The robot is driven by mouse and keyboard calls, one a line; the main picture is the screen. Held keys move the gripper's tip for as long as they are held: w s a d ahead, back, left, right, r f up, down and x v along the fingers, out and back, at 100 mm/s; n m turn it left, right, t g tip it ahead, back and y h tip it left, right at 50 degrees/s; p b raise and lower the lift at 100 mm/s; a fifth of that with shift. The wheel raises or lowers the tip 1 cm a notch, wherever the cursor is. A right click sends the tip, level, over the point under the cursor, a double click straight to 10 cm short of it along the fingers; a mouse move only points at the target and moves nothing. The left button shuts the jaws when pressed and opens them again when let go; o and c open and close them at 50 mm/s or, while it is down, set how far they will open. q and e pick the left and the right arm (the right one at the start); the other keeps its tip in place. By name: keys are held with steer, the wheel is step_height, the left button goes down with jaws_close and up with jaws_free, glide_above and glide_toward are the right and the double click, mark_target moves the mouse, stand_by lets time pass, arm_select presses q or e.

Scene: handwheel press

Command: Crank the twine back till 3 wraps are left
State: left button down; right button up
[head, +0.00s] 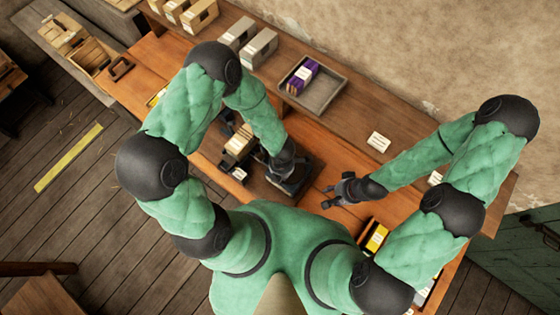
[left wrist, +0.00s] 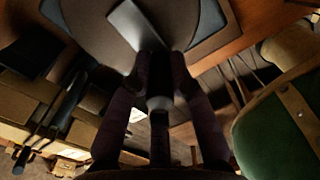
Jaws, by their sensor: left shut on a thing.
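The dark press (head: 225,160) stands on the wooden bench, partly hidden behind my left arm. A pale tan stack (head: 240,140) sits in it; I cannot make out any twine or count wraps. In the head view the left fingertips are hidden by my wrist. My right gripper (head: 328,196) is open and empty above the bench, right of the press.
A grey tray (head: 318,95) with purple packs (head: 302,76) stands at the back of the bench (head: 345,130). Grey boxes (head: 260,47) stand left of it. A white card (head: 379,142) lies at right. A yellow pack (head: 376,237) is near my right arm.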

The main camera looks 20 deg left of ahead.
arm_select(q)
steer(key=shift+s+d+n, duration=0.15)
steer(key=shift+s+n, duration=0.05)
steer(key=shift+n, duration=0.1)
stand_by(0.4)
steer(key=c, duration=1.1)
jaws_free()
steer(key=shift+w+r, duration=0.15)
steer(key=shift+r, duration=0.3)
step_height(320, 180, up, 9)
steer(key=shift+r, duration=1.05)
